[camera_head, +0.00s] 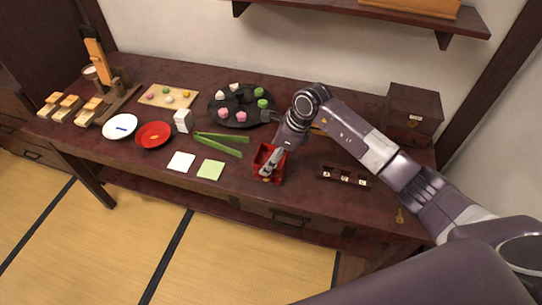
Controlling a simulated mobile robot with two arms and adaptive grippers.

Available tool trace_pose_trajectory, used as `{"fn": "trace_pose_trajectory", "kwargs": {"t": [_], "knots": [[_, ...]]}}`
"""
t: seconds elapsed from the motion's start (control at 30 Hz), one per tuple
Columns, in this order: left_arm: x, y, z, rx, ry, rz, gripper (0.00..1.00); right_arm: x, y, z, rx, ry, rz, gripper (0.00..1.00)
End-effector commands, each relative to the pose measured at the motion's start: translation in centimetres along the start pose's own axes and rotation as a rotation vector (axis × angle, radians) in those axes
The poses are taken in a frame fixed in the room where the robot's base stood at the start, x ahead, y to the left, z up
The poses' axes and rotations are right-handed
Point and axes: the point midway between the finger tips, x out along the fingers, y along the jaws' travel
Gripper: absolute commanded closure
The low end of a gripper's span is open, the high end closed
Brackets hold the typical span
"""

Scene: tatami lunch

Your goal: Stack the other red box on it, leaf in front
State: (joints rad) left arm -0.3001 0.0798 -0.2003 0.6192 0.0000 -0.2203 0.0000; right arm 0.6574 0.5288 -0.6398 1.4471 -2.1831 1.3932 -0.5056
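A red box (278,178) stands near the front edge of the dark table, right of the middle. My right gripper (268,169) is over and partly in this box from above and hides much of it. Its fingers are too small to show whether they grip a wall. I see no second red box apart from this one. My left gripper is not in view.
A black round plate (222,107) with sweets lies behind the leaves. A red bowl (154,135), a white plate (120,126), a white carton (183,121) and paper squares (210,170) lie left. A dark small rack (343,178) and a dark chest (411,112) stand right.

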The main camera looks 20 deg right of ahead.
Motion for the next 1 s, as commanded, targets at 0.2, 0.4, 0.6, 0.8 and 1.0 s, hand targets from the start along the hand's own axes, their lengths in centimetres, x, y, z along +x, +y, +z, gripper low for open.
{"fn": "trace_pose_trajectory", "kwargs": {"t": [0.2,0.4,0.6,0.8,1.0], "knots": [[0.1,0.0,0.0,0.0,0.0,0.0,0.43,0.1,0.0,0.0,0.0,0.0,-0.001,0.23],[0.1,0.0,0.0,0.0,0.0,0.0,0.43,0.1,0.0,-0.1,0.0,0.0,0.0,0.15],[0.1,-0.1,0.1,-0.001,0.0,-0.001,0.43,0.0,0.0,-0.1,0.0,0.0,-0.001,0.15],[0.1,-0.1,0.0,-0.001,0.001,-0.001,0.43,-2.6,-0.1,-0.1,-0.003,0.0,-0.004,0.15],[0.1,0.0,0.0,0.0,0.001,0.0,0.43,-7.0,-0.2,-0.1,-0.002,0.0,-0.006,0.15]]}}
